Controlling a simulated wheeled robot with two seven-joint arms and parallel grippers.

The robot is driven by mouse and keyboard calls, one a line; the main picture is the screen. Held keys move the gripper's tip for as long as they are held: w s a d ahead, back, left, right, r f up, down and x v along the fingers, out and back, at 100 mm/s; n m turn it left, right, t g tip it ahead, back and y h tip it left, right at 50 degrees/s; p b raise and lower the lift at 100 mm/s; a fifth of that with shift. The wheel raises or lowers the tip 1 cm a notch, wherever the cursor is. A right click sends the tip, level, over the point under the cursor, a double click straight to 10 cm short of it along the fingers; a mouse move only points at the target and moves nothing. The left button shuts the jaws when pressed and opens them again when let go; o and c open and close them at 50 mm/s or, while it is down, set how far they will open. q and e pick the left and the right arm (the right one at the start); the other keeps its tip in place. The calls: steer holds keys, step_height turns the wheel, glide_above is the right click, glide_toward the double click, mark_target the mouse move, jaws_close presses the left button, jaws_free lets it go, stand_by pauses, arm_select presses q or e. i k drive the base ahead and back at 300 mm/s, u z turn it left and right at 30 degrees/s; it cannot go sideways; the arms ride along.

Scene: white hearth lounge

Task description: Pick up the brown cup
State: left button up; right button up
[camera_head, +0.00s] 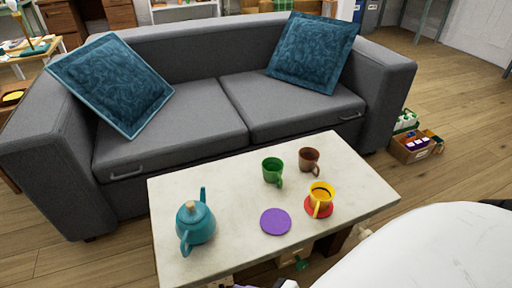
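The brown cup (309,160) stands upright on the pale coffee table (210,258), near its far right part. Its handle points toward the front right. Nothing touches it. A green cup (272,170) stands just to its left, with a gap between them. Neither of my grippers shows in the head view.
A teal teapot (196,224) stands at the table's left, and a bare purple coaster (275,222) lies near the front. A grey sofa (185,118) with two blue cushions (113,84) is behind the table. A box of items (414,148) sits on the floor at right.

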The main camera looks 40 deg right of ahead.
mark_target(308, 158)
steer(key=u, duration=2.3)
steer(key=k, duration=1.6)
steer(key=z, duration=2.55)
steer(key=i, duration=0.5)
